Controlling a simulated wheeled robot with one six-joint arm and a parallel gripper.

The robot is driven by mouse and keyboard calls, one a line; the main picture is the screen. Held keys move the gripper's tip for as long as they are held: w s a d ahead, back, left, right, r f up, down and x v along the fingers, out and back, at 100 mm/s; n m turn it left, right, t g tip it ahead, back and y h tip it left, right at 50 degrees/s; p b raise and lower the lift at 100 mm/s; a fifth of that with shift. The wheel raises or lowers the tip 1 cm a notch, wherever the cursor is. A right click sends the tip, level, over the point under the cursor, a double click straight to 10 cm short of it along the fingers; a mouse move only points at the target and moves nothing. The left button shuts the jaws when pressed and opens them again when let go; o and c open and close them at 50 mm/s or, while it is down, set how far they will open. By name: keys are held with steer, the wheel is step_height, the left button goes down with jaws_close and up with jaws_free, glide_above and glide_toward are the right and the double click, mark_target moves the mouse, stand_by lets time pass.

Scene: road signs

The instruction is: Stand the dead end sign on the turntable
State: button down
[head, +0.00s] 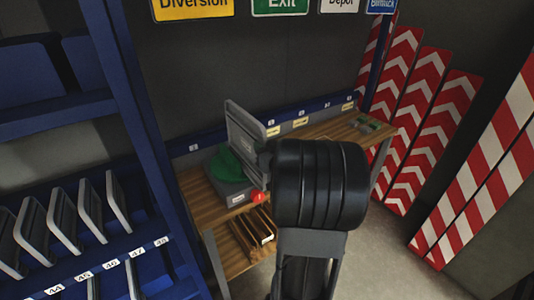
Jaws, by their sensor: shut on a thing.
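A grey sign panel (244,134), seen from its back and edge, stands nearly upright above the green turntable (226,168). Its face is turned away, so I cannot read it; I take it for the dead end sign. The turntable sits on a grey base (236,192) with a red knob on the wooden bench. My gripper (266,150) is at the panel's right edge, shut on it, its fingers mostly hidden behind my black arm. I cannot tell whether the panel's lower edge touches the turntable.
A blue rack (70,255) with several grey-edged panels in numbered slots stands at left. Red-and-white chevron boards (440,130) lean at right. A wooden slotted holder (255,238) sits below.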

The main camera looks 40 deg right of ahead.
steer(key=shift+w+d+r, duration=0.1)
steer(key=shift+w+d, duration=0.1)
steer(key=shift+w, duration=1.5)
steer(key=shift+w+d+f, duration=0.1)
steer(key=shift+w+d, duration=0.15)
steer(key=shift+w, duration=1.5)
steer(key=shift+w+d+r, duration=0.1)
steer(key=shift+w+d, duration=0.1)
steer(key=shift+w, duration=1.5)
steer(key=shift+f+b, duration=0.45)
steer(key=shift+f, duration=0.15)
steer(key=c, duration=1)
jaws_free()
steer(key=shift+f, duration=0.15)
steer(key=b, duration=0.3)
glide_toward(246, 132)
steer(key=shift+s+d+f, duration=0.2)
steer(key=shift+s+f, duration=0.95)
steer(key=shift+s, duration=0.05)
